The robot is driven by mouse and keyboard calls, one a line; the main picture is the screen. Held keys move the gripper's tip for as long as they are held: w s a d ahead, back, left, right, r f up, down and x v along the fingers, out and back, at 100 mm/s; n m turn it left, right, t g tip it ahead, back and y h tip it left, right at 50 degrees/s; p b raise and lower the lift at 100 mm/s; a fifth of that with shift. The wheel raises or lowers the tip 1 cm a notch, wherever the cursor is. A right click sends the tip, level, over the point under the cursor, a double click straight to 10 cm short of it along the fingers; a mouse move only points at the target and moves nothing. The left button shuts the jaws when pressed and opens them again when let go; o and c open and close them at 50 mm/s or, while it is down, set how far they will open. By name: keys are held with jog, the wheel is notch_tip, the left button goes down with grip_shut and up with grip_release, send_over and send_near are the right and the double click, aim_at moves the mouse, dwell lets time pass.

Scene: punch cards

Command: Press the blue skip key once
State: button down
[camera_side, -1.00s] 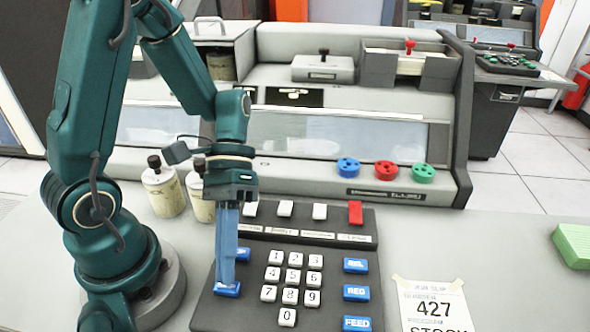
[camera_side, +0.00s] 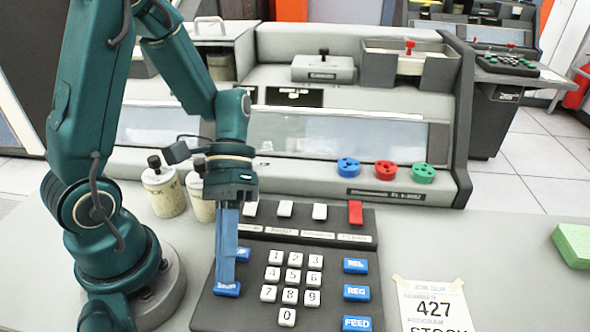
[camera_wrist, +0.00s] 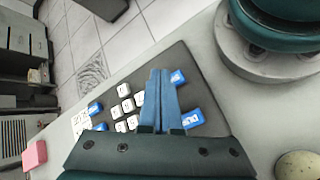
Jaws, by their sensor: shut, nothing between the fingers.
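The blue skip key (camera_side: 227,289) is the front key in the left column of the dark keypad (camera_side: 205,316); its label is partly covered. My gripper (camera_side: 225,281) points down with its long blue fingers shut and empty. In the side view the fingertips overlap this key's back part; I cannot tell whether they touch it. In the wrist view the fingertips (camera_wrist: 160,72) appear just left of the blue key (camera_wrist: 178,77) nearest them. Another blue key (camera_side: 243,255) sits behind the skip key, partly hidden by the fingers.
White number keys (camera_side: 291,274) lie right of the fingers, with blue REL, REG and FEED keys (camera_side: 356,294) beyond. White keys and a red key (camera_side: 355,212) line the back. A paper slip (camera_side: 432,305) lies at right. Two jars (camera_side: 163,189) stand behind left.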

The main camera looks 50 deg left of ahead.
jog(key=shift+f, duration=0.15)
dwell(0.7)
jog(key=shift+f, duration=0.3)
jog(key=shift+f, duration=0.45)
dwell(0.7)
jog(key=shift+r, duration=0.9)
jog(key=shift+r, duration=2.5)
